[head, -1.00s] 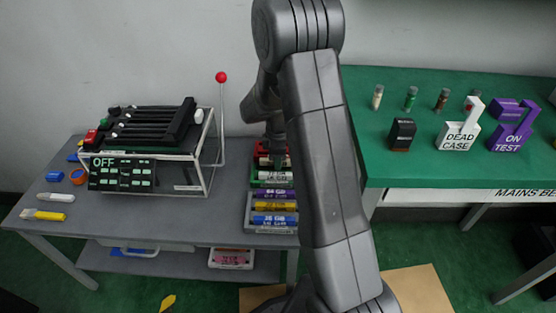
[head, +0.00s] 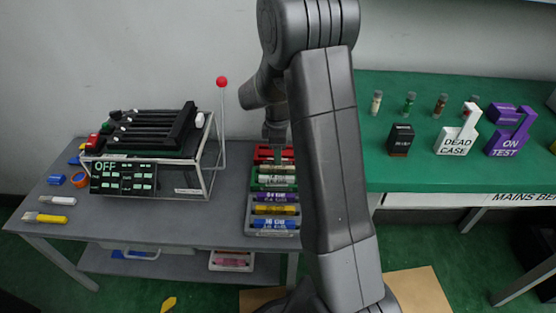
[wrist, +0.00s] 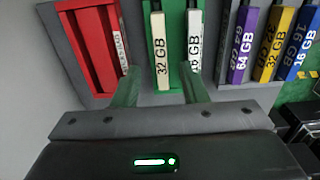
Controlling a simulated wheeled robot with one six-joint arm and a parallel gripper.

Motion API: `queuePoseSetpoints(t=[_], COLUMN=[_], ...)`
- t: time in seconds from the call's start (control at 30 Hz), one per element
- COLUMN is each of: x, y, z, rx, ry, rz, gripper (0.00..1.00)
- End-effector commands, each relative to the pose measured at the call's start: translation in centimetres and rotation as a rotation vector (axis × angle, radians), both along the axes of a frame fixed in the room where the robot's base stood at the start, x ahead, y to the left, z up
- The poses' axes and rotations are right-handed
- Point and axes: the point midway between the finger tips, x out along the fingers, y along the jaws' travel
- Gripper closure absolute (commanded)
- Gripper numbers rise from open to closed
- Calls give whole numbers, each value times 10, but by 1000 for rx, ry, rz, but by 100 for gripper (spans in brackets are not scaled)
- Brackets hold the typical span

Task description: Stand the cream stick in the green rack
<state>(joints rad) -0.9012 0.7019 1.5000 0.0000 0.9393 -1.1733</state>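The cream stick (wrist: 161,50), marked 32 GB, sits in the green rack (wrist: 177,75) in the wrist view, beside a whiter stick (wrist: 195,45). In the head view the green rack (head: 257,184) is partly hidden by my arm, and a pale stick (head: 277,169) shows at its upper part. My gripper (wrist: 160,80) is open in the wrist view. Its two fingers are wide apart, one to each side of the cream stick in the picture, with visible gaps. In the head view my gripper (head: 276,148) is above the racks.
A red rack (wrist: 88,50) adjoins on the left; purple (wrist: 243,45), yellow (wrist: 273,45) and blue (wrist: 304,45) sticks stand to the right. In the head view a lever fixture (head: 150,150) is left of the racks, and a green bench (head: 440,170) lies right.

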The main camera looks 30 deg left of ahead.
Motion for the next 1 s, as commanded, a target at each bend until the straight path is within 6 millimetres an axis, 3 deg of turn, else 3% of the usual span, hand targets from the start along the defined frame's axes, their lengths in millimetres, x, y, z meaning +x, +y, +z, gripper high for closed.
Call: queuePoseSetpoints(t=[0.03,0.2,0.4,0.83,1.0], x=[0,0,0,0,0], y=[1,0,0,0,0], z=[17,51,74,78,68], rx=[2,2,0,0,-2], ry=[-2,-1,-1,1,1], rz=[0,0,0,0,0], gripper=[61,61,61,61,61])
